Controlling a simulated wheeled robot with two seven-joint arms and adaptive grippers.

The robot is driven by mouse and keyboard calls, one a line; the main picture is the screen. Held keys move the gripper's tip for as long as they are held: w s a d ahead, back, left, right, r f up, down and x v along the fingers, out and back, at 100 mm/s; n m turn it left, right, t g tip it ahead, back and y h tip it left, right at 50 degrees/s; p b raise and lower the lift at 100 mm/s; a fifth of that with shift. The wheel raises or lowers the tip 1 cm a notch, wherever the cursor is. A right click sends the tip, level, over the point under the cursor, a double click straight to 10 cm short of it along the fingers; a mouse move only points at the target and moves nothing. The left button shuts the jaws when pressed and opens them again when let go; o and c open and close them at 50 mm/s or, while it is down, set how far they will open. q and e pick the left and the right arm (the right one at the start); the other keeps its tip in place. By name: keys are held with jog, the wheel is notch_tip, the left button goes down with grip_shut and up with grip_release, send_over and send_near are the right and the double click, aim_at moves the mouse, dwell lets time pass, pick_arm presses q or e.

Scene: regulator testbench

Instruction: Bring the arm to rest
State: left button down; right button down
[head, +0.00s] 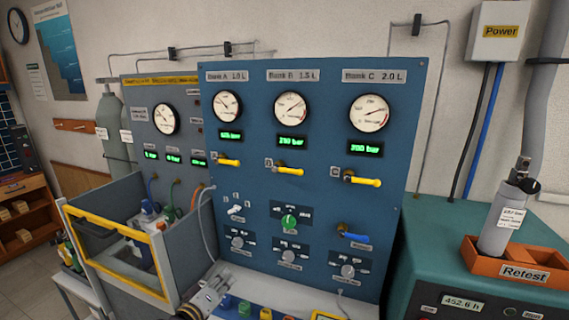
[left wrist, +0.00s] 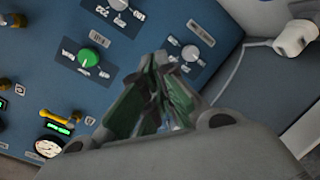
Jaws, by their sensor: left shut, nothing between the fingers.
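My left gripper (head: 220,276) shows at the bottom of the head view, in front of the lower left part of the blue panel (head: 240,180). In the left wrist view its fingers (left wrist: 165,62) are together with nothing between them. The panel's green knob (left wrist: 88,57) shows to the left of the fingers there, and it is also in the head view (head: 289,222). Whether the fingers touch the panel cannot be told. My right gripper is not in view.
Yellow levers (head: 363,181) and a blue lever (head: 354,237) stick out of the panel. A yellow-framed bin (head: 160,262) stands at left. At right, a grey cylinder (head: 504,222) stands in an orange Retest tray (head: 549,273) on a green unit (head: 432,240).

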pick_arm(q)
jog(key=s+a+f+m+g+y, duration=0.25)
jog(key=s+f+g, duration=0.2)
jog(key=s, duration=0.45)
jog(key=s+a+f+m+g+y, duration=0.1)
jog(key=s+f+m+g, duration=0.3)
jog(key=s, duration=0.5)
jog(key=s+a+f+m+g+y, duration=0.1)
jog(key=s+a+f+m+g, duration=0.15)
jog(key=s+f, duration=0.4)
jog(key=s+f+g, duration=0.1)
jog(key=s+f, duration=0.1)
jog(key=f, duration=1.4)
jog(key=s+f+g, duration=0.1)
jog(key=s+f, duration=0.2)
jog(key=f, duration=1.3)
jog(key=s+a+f, duration=0.3)
jog(key=s+f, duration=1.6)
jog(key=s, duration=0.2)
jog(key=shift+s+f+g, duration=0.3)
jog(key=shift+s+g, duration=0.1)
jog(key=shift+a+y, duration=0.15)
jog(key=shift+y, duration=0.1)
